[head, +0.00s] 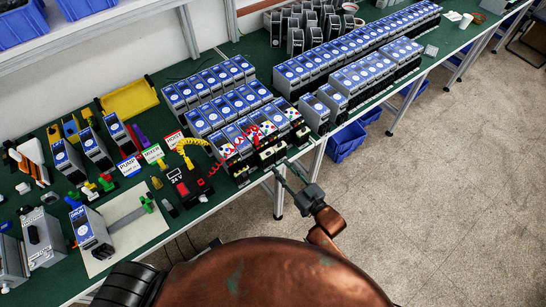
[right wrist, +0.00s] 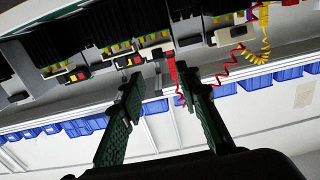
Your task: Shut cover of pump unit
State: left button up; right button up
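Soft-starter units with blue tops stand in rows on the green bench. The front row (head: 268,142) has several units with colour-dotted panels and dark lower fronts with terminals. These fronts also show, upside down, in the right wrist view (right wrist: 110,35). A small blue sign (head: 130,165) stands left of this row; its lettering is too small to read surely. I cannot tell which unit is the pump unit or make out its cover. My right gripper (head: 287,177) is open and empty, just in front of the row near the bench edge. Its two fingers also show apart in the right wrist view (right wrist: 162,90).
Blue bins (head: 346,141) stand under the bench. The floor to the right is open.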

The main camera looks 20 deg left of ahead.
aim_at(269, 154)
jog(key=x, duration=0.7)
jog(key=shift+f, duration=0.1)
grip_shut()
dwell(0.3)
